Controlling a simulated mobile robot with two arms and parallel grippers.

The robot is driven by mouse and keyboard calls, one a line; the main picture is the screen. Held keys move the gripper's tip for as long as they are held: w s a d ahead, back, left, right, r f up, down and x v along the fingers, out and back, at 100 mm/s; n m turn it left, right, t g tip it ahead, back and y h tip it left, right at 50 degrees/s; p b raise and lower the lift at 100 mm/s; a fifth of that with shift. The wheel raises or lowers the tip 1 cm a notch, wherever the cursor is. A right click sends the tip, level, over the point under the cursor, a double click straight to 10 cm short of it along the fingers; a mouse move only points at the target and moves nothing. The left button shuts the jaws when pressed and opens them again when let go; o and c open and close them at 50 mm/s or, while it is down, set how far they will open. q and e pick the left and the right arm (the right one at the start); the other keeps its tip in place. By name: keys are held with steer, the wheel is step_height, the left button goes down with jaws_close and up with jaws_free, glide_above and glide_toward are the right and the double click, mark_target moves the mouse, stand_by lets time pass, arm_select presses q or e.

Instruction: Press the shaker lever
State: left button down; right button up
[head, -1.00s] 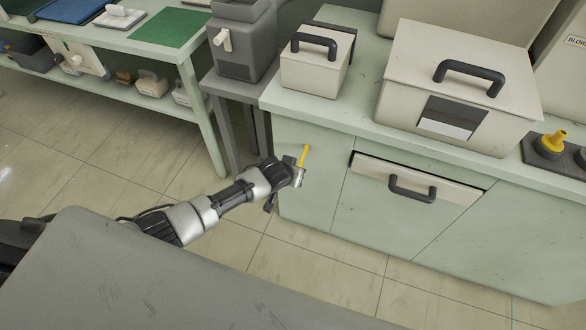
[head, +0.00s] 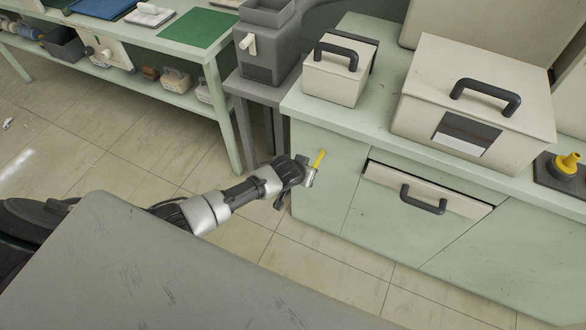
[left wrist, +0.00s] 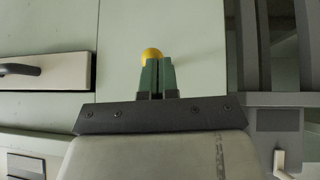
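A grey machine (head: 268,60) with a hopper-like top and a short white lever (head: 248,43) on its front stands on a grey stand left of the cabinet; I take this lever to be the shaker lever. The lever also shows at the lower right of the left wrist view (left wrist: 280,163). My left gripper (head: 312,171) is low in front of the cabinet, well below and apart from the lever. Its green fingers are nearly together on a yellow stick (head: 320,158), whose rounded end (left wrist: 151,54) shows beyond them in the left wrist view. My right gripper is not in view.
The green cabinet (head: 325,215) has a slightly open drawer (head: 428,189). On top are a small lidded box (head: 335,82), a larger one (head: 480,85) and a yellow nozzle (head: 567,163). A bench (head: 185,60) stands at left. The floor between is open.

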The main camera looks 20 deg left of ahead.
arm_select(q)
steer(key=p+v, duration=0.1)
steer(key=v, duration=0.9)
steer(key=shift+s, duration=0.4)
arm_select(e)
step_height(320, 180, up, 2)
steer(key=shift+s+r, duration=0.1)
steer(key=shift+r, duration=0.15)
arm_select(q)
steer(key=shift+a, duration=0.15)
steer(key=s+a+f+g+y, duration=0.1)
steer(key=s+a+f, duration=0.1)
steer(key=s+f, duration=0.6)
steer(key=s+a+f+g, duration=0.25)
steer(key=s+f, duration=0.25)
steer(key=f, duration=0.7)
steer(key=s+f+g, duration=0.1)
steer(key=s+f, duration=0.3)
steer(key=s, duration=0.5)
steer(key=s+f+m+g, duration=0.1)
steer(key=s+f, duration=0.3)
steer(key=s, duration=0.6)
steer(key=s+f+g, duration=0.1)
steer(key=s+f, duration=0.3)
steer(key=s, duration=0.5)
steer(key=shift+s+d+m, duration=0.2)
steer(key=shift+d+m, duration=0.1)
steer(key=shift+d, duration=0.1)
